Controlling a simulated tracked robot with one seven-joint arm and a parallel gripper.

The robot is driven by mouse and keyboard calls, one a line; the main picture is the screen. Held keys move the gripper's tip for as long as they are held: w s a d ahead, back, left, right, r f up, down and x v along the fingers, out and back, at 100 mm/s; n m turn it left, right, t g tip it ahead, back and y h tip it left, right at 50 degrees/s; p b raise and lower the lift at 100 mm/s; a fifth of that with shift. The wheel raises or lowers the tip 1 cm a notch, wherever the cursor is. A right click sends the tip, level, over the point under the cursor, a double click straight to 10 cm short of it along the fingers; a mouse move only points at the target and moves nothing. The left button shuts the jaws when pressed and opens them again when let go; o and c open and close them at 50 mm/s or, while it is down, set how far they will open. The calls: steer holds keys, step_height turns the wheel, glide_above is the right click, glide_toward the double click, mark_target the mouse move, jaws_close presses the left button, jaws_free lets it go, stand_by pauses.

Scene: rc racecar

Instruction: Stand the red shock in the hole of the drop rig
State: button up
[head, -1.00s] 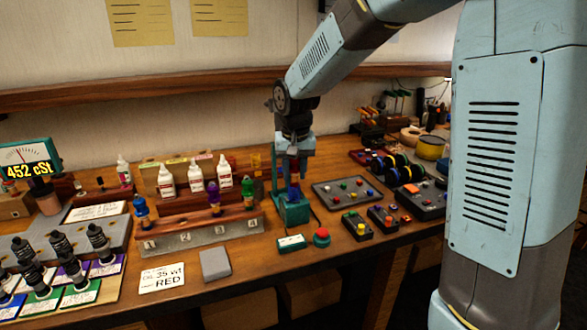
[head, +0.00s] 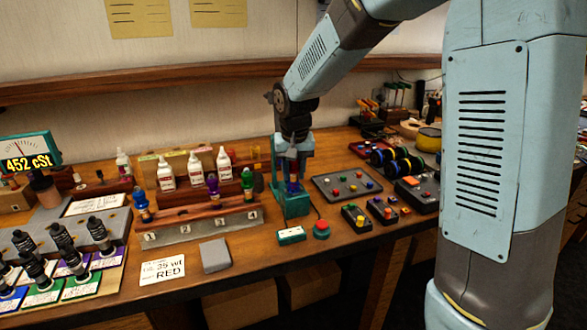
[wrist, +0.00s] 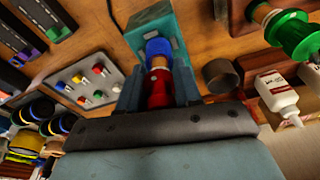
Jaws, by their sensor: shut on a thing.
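My gripper (wrist: 158,92) is shut on the red shock (wrist: 159,85), whose red body shows between the fingers in the wrist view. A blue part (wrist: 159,47) is at its far end, over or in the teal drop rig (wrist: 168,22). In the head view the drop rig (head: 295,206) stands on the bench directly below my gripper (head: 291,178), and the shock is mostly hidden by the fingers. The hole is hidden, so I cannot tell how far the shock's end is inside it. The shock looks roughly upright.
A numbered rack (head: 200,228) with blue, purple and green shocks stands left of the rig, with white bottles (head: 195,170) behind. A red button (head: 321,229) and a grey tray (head: 345,186) are to the right. A card reads "35 wt RED" (head: 163,269).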

steer(key=shift+f, duration=0.55)
steer(key=o, duration=1.1)
steer(key=r, duration=0.4)
steer(key=s+r, duration=0.1)
steer(key=r, duration=0.4)
steer(key=s+r, duration=0.1)
steer(key=r, duration=0.3)
steer(key=shift+d+r, duration=0.1)
steer(key=shift+r, duration=0.15)
steer(key=shift+s, duration=0.1)
steer(key=s+d+t, duration=0.1)
steer(key=s+d, duration=0.5)
steer(key=s, duration=0.1)
steer(key=s+d+r+t, duration=0.1)
steer(key=s+d, duration=0.5)
steer(key=s, duration=0.2)
steer(key=s+d+t, duration=0.1)
steer(key=s+d, duration=0.5)
steer(key=s, duration=0.2)
steer(key=shift+s+d+r+m+t, duration=0.2)
steer(key=shift+d+m+t, duration=0.1)
steer(key=shift+t, duration=0.1)
